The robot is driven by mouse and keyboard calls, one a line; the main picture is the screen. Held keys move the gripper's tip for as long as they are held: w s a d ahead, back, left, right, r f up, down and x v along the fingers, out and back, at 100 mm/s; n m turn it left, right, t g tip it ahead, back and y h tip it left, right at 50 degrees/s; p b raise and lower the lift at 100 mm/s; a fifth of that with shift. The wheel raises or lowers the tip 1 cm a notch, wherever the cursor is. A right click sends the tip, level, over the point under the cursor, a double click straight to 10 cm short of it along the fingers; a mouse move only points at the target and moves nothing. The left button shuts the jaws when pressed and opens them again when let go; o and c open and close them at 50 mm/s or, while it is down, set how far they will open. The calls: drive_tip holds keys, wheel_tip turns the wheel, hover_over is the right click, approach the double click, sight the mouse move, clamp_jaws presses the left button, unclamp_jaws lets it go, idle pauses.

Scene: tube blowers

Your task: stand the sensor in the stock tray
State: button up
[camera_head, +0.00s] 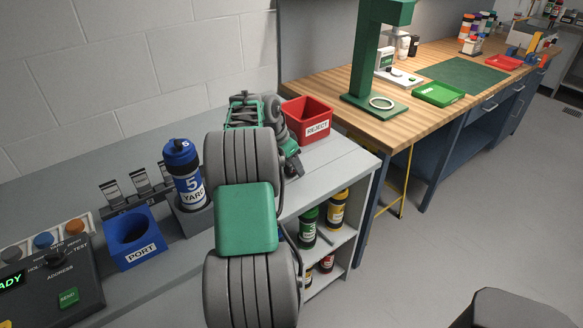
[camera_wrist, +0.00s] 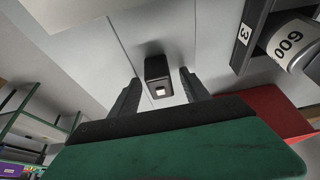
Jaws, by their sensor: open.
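My gripper (camera_wrist: 159,76) is open in the wrist view, its two dark fingers spread apart. A small dark block with a pale square on its end (camera_wrist: 157,68) shows between the fingertips, with a gap on each side. It may be the sensor, but no label on it is readable. In the head view my own arm hides most of the gripper and what is near it. A shallow green tray (camera_head: 438,94) and a shallow red tray (camera_head: 503,63) lie on the wooden bench; I cannot read which is the stock tray.
A red REJECT bin (camera_head: 308,118) stands on the grey counter near my arm. A blue PORT holder (camera_head: 133,240) and a blue-capped tube (camera_head: 184,172) stand to the left. A green stand (camera_head: 372,60) rises from the wooden bench (camera_head: 345,72). Floor to the right is mostly free.

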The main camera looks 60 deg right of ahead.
drive_tip(key=shift+w+a+r, duration=0.1)
clamp_jaws()
idle(0.5)
